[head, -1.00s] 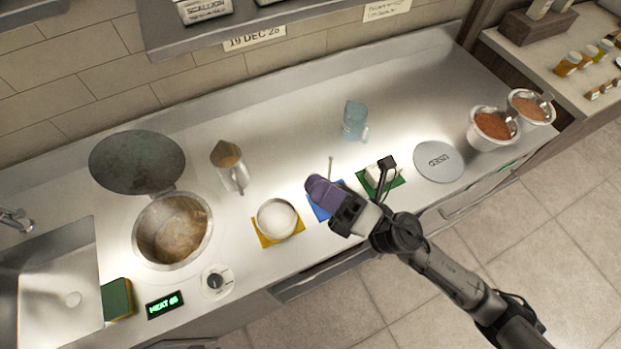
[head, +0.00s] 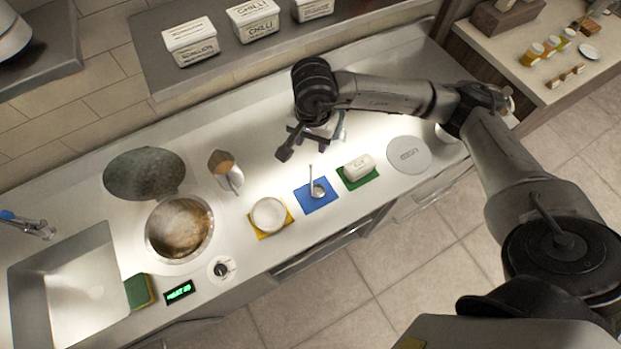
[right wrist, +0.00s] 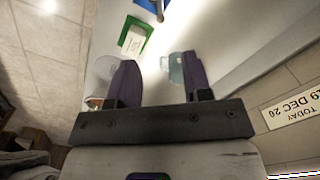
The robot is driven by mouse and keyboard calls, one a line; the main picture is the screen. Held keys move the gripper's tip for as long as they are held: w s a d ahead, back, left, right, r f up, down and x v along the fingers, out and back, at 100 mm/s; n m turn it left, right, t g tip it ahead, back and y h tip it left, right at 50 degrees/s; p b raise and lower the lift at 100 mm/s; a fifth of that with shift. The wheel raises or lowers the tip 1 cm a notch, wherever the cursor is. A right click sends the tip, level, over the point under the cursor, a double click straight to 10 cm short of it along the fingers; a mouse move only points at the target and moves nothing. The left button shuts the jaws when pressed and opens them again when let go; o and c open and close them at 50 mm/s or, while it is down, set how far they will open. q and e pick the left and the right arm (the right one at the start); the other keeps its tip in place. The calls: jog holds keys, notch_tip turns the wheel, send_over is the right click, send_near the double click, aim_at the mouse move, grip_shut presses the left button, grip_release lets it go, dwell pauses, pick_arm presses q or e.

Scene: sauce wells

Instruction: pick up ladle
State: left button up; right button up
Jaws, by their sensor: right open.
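The ladle (head: 317,189) is a small metal one lying on the blue mat (head: 309,205), its thin handle pointing toward the back wall. Part of the blue mat shows at the top edge of the right wrist view (right wrist: 150,4), where the ladle is only partly visible. My right gripper (head: 312,143) is over the counter behind the blue mat, apart from the ladle. In the right wrist view its purple fingers (right wrist: 160,80) are spread, with nothing held. My left gripper is in neither current view.
A blue clear jug (right wrist: 176,70) stands close to my right gripper, mostly hidden in the head view. A white block sits on the green mat (head: 369,183), right of the ladle.

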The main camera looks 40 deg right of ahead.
aim_at(311, 164)
notch_tip(311, 164, down, 8)
jog(key=shift+d+f+p, duration=0.1)
jog(key=shift+p, duration=0.7)
jog(key=shift+f+p, duration=0.45)
notch_tip(311, 164, down, 3)
jog(key=shift+f+p, duration=0.15)
jog(key=shift+p, duration=0.5)
jog(key=shift+w+f, duration=0.1)
jog(key=shift+f, duration=0.4)
jog(key=shift+c, duration=0.2)
grip_shut()
